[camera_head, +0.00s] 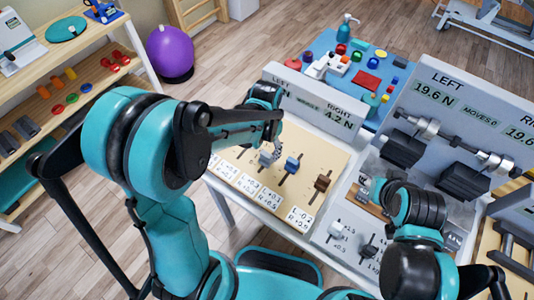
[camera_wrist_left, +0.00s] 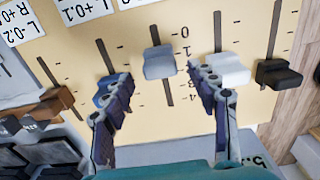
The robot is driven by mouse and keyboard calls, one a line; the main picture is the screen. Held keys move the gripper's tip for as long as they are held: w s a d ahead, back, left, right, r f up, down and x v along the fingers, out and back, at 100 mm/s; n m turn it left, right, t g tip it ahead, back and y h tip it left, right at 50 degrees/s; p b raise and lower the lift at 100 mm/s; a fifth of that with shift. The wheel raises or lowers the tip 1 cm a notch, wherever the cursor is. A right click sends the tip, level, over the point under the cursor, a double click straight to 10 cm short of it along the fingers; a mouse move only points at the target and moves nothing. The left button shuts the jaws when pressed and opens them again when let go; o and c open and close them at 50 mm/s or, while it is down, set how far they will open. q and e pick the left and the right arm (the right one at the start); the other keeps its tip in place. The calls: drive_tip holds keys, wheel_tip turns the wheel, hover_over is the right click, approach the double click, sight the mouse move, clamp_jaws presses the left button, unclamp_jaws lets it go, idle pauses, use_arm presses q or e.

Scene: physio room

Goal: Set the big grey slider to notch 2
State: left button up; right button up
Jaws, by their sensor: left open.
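The grey slider knob (camera_wrist_left: 160,63) sits on its dark slot in the beige board, partway along the numbered scale, in the left wrist view. The exact notch is hard to read. In the head view the grey knob (camera_head: 266,158) shows below my left gripper (camera_head: 276,147). My left gripper (camera_wrist_left: 162,95) is open in the wrist view, one finger on each side of the grey slider's slot. The left finger overlaps the blue knob (camera_wrist_left: 106,84), the right finger the white knob (camera_wrist_left: 232,68); contact cannot be told. My right gripper (camera_head: 372,192) is mostly hidden by its wrist.
A brown knob (camera_wrist_left: 48,108) and a black knob (camera_wrist_left: 279,74) stand on the outer slots. Label cards (camera_head: 248,184) line the board's front edge. A display (camera_head: 310,98) stands behind it. A weight panel (camera_head: 432,130) stands at right.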

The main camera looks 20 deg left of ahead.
sight(271, 147)
use_arm(q)
drive_tip(key=shift+f, duration=1.2)
drive_tip(key=shift+c, duration=0.3)
clamp_jaws()
drive_tip(key=shift+w+d+b, duration=0.2)
drive_tip(key=shift+w+d, duration=0.1)
drive_tip(key=shift+w, duration=0.45)
drive_tip(key=shift+w+d+b, duration=0.2)
drive_tip(key=shift+w+d, duration=0.05)
drive_tip(key=shift+w, duration=0.5)
drive_tip(key=shift+s, duration=0.1)
drive_tip(key=shift+o, duration=0.3)
unclamp_jaws()
drive_tip(key=shift+r, duration=0.1)
